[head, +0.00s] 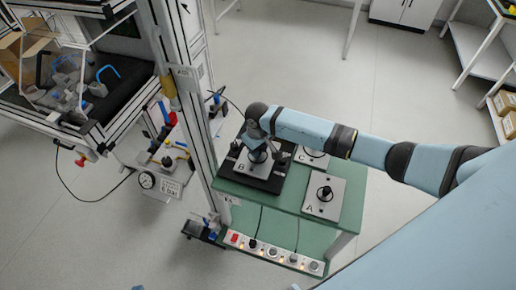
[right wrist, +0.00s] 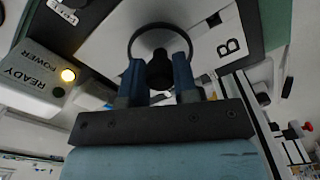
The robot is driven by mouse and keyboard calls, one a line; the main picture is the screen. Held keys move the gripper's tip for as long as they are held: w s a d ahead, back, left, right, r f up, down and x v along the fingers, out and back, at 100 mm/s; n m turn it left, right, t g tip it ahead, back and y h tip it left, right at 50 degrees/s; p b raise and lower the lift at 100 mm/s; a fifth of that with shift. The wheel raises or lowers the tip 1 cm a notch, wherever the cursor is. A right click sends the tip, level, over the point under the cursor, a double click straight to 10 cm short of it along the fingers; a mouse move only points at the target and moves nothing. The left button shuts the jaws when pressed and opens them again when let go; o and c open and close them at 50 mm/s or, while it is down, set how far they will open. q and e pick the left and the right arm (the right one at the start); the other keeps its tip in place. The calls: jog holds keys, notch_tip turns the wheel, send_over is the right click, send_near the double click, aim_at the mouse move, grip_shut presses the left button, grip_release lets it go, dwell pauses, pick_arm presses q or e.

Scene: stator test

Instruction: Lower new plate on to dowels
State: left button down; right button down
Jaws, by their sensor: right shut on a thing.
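My right gripper (head: 260,146) is over the black fixture (head: 263,184) on the green bench. In the right wrist view its two blue fingers (right wrist: 159,80) are shut on the dark knob (right wrist: 159,70) of the plate marked B (right wrist: 205,35). The knob has a dark ring around it. Plate B (head: 243,166) lies over the fixture in the head view, partly hidden by my gripper. I cannot tell whether it rests on the fixture or hangs just above it. The dowels cannot be made out. My left gripper is not in view.
Plate A (head: 335,190) with a black knob lies on the green bench (head: 282,212), right of the fixture. Plate C (head: 314,161) lies behind it, partly under my arm. A control strip (head: 275,254) runs along the front edge. A metal post (head: 193,110) stands close on the left.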

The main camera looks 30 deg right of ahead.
jog(key=shift+f, duration=0.4)
jog(key=c, duration=0.8)
grip_release()
jog(key=shift+f, duration=0.1)
notch_tip(320, 180, up, 14)
jog(key=shift+b, duration=0.35)
jog(key=shift+f, duration=0.1)
jog(key=s+a+f, duration=0.1)
jog(key=a+f, duration=0.1)
jog(key=s+a+f+t+y, duration=0.1)
jog(key=s+a+f, duration=0.1)
jog(key=f, duration=0.1)
jog(key=s+a+f+t+y, duration=0.1)
jog(key=a+f, duration=0.1)
jog(key=shift+s+a+f+n, duration=0.2)
jog(key=shift+s+n, duration=0.1)
jog(key=shift+s, duration=0.05)
jog(key=s+a+f+t+y+p, duration=0.1)
jog(key=s+a+f+t+y, duration=0.2)
jog(key=s, duration=0.4)
jog(key=s+d+f+t+h, duration=0.1)
jog(key=s+t, duration=0.5)
jog(key=s, duration=0.7)
jog(key=shift+d+f+h+p, duration=0.15)
jog(key=shift+f+h+p, duration=0.25)
jog(key=shift+f, duration=0.05)
